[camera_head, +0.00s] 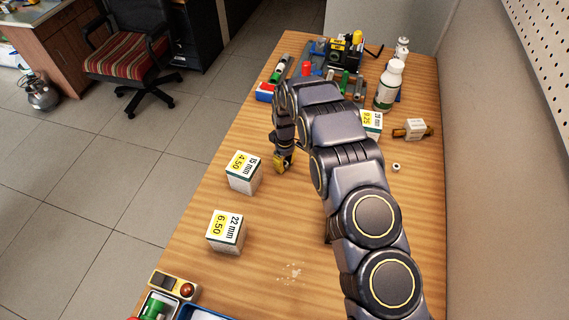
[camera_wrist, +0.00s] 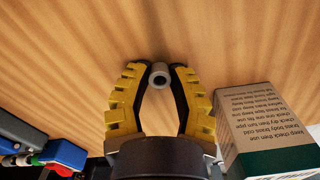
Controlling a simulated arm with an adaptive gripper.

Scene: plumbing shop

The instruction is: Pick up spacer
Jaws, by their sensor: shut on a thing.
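The spacer (camera_wrist: 160,75) is a small grey hollow cylinder with a dark bore, between the fingertips in the wrist view. My gripper (camera_wrist: 159,78) has yellow and black fingers, and their tips are closed on the spacer from both sides. In the head view my gripper (camera_head: 284,166) points down, low over the wooden table, right of the 15 mm box. The spacer is hidden there by the fingers. I cannot tell whether the spacer still touches the wood.
The 15 mm box (camera_head: 244,174) and 22 mm box (camera_head: 227,233) stand left on the table (camera_head: 310,275). Another priced box (camera_head: 371,124), a white bottle (camera_head: 388,88) and a small pale ring (camera_head: 396,167) are right. Tools crowd the far end. Bins (camera_head: 174,289) sit near front left.

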